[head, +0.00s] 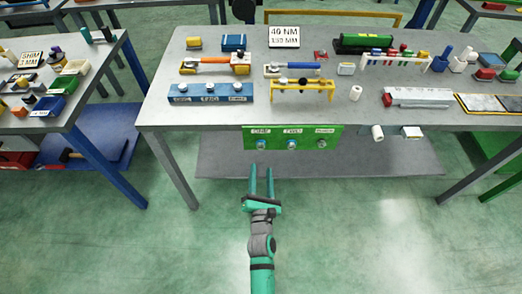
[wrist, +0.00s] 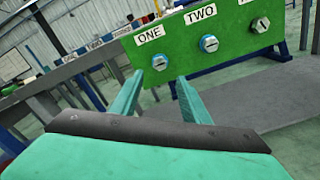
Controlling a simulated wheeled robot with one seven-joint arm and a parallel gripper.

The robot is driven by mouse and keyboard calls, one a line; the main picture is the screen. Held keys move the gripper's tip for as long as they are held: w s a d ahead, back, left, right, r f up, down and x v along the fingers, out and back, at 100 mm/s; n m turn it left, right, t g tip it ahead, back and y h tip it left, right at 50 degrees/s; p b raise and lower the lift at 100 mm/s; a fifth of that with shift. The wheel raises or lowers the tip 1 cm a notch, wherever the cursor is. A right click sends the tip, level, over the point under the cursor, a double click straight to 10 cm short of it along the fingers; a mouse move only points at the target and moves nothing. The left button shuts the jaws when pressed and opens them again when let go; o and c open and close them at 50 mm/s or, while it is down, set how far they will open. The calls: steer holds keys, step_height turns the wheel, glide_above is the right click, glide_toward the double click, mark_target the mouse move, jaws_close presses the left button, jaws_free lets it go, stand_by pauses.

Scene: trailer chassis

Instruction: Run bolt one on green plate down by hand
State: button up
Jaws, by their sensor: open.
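The green plate (head: 308,131) hangs on the front edge of the middle table, with labels ONE, TWO and a third that I cannot read. Bolt one (head: 261,144) is at its left, under the label ONE. In the wrist view bolt one (wrist: 160,62) shows as a hex head with a blue ring, just beyond and between my fingertips. Bolt two (wrist: 209,43) has a similar blue ring; the third bolt (wrist: 260,25) looks grey. My gripper (head: 261,170) is open and empty, its two teal fingers pointing at the plate below bolt one. I cannot tell how far the bolt is seated.
A blue block (head: 211,93) with labels, a yellow rack (head: 303,88) and tools lie on the table above. A white roll (head: 377,132) hangs at the table edge to the right. A grey lower shelf (head: 330,163) lies under the plate. The floor in front is clear.

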mark_target(261, 147)
steer(key=w, duration=1)
steer(key=shift+w, duration=0.25)
steer(key=shift+c, duration=0.7)
steer(key=c, duration=0.9)
